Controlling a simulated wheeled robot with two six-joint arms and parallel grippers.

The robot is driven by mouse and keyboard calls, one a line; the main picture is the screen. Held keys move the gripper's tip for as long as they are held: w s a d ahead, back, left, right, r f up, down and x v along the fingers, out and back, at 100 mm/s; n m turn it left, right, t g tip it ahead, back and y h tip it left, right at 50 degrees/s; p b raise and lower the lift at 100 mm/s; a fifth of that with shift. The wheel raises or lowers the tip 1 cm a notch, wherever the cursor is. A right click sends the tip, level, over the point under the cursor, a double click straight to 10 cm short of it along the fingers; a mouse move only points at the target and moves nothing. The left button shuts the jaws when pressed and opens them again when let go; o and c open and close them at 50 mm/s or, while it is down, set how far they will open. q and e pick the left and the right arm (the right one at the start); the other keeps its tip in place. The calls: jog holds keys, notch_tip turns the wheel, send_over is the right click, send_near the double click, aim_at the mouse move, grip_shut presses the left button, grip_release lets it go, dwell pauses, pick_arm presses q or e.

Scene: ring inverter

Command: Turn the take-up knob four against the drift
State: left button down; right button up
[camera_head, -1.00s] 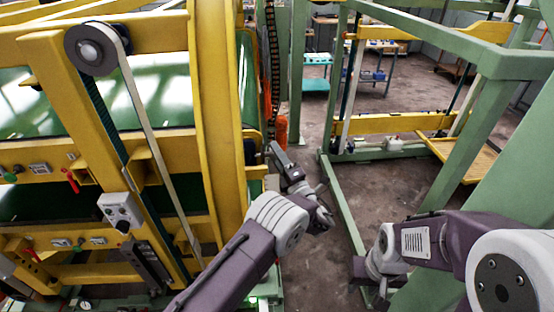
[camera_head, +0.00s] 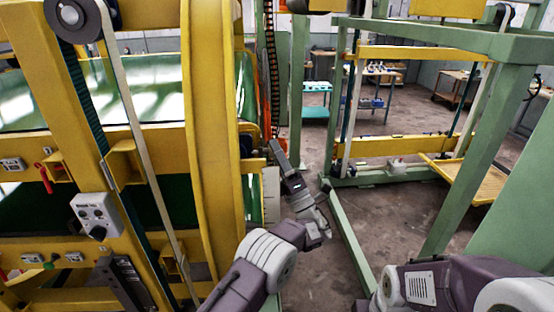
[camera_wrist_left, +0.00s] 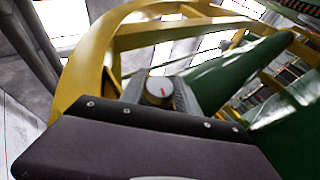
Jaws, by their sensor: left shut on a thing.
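A round knob (camera_wrist_left: 159,91) with a pale face and a red mark shows in the left wrist view, near the middle. The grey fingers of my left gripper (camera_wrist_left: 160,95) stand on both sides of it and are shut on it. In the head view my left gripper (camera_head: 277,153) points up and left at the right edge of the yellow machine frame (camera_head: 215,150). The knob cannot be made out there. I cannot read a number on it. My right arm (camera_head: 430,285) is at the bottom right, and its gripper is out of view.
A grey control box (camera_head: 95,215) with a dark knob is on the machine's left post. A belt runs over a reel (camera_head: 72,14) above it. A green frame (camera_head: 450,38) stands at the right. Bare floor (camera_head: 300,275) lies between frame and machine.

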pick_arm(q)
jog(key=shift+a+r, duration=0.1)
jog(key=shift+r, duration=0.05)
jog(key=c, duration=1.3)
grip_release()
jog(key=o, duration=0.4)
jog(key=shift+a, duration=0.2)
jog(key=shift+s+d+f, duration=0.1)
jog(key=shift+d+f, duration=0.1)
jog(key=shift+f, duration=0.15)
jog(key=b+v, duration=0.2)
jog(key=v, duration=0.6)
jog(key=shift+s+d+f+b, duration=0.1)
jog(key=shift+s+f+b, duration=0.05)
jog(key=shift+b, duration=0.25)
